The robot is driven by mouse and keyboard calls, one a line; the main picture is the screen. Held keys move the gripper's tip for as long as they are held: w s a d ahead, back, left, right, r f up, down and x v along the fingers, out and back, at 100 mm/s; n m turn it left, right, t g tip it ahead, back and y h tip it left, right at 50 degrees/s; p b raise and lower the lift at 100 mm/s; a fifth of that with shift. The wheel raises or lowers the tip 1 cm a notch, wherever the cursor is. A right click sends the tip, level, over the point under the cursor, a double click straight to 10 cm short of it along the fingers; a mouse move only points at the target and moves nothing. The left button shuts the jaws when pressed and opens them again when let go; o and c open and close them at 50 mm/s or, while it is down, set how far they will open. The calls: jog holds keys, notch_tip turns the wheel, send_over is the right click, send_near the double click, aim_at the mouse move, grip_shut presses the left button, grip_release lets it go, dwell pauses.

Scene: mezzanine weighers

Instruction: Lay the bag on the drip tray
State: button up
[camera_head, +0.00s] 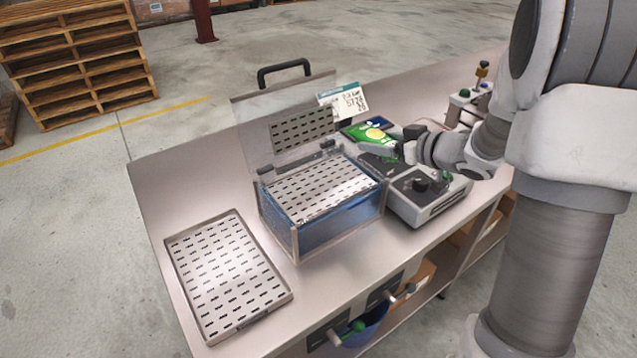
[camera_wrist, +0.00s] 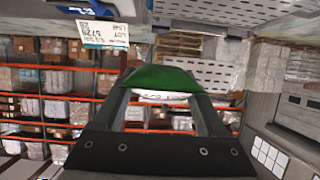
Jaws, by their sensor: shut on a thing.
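My gripper (camera_head: 408,150) is shut on a green bag (camera_head: 368,135) with a yellow patch. It holds the bag above the bench, by the back right of the clear-walled bath. In the wrist view the green bag (camera_wrist: 163,80) lies between the fingertips (camera_wrist: 163,98), and much of it is hidden. The drip tray (camera_head: 172,262) is a shallow perforated metal tray, lying bare on the bench at the front left, well apart from my gripper.
The bath (camera_head: 322,232) holds a perforated plate (camera_head: 318,188), and its clear lid (camera_head: 255,125) stands open with a black handle. A white printed label (camera_head: 345,102) shows behind the bag. A grey device (camera_head: 430,195) sits right of the bath. Bench is clear around the drip tray.

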jog(key=b, duration=0.2)
send_over(326, 190)
notch_tip(326, 190, down, 7)
jog(key=shift+f, duration=0.1)
jog(key=shift+f+b, duration=0.35)
jog(key=shift+f, duration=1.35)
jog(key=shift+f+b, duration=0.3)
jog(key=o, duration=1.3)
jog(key=shift+r, duration=0.1)
